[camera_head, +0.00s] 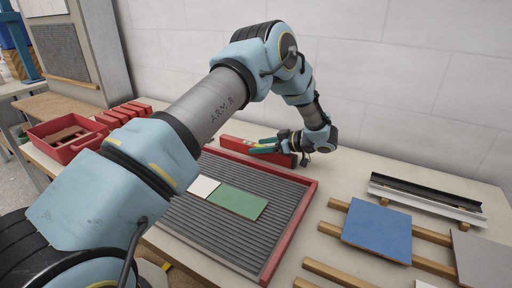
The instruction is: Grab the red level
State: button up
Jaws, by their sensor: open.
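The red level (234,145) lies at the back of the table, along the far edge of a red-framed tray, close to the wall. Part of it is hidden behind my arm and gripper. My gripper (264,145) is open, with its teal fingers at the level, over its middle part. I cannot tell from this view whether the fingers touch the level or sit on both sides of it.
A ribbed grey tray with a red frame (291,232) holds a white tile (204,186) and a green tile (238,202). A blue tile (378,231) rests on wooden strips at right, before metal channels (428,197). A red bin (66,138) stands left. The wall is close behind.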

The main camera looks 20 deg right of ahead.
jog(key=shift+w+a+f, duration=0.2)
jog(key=shift+w, duration=0.05)
grip_shut()
dwell(0.4)
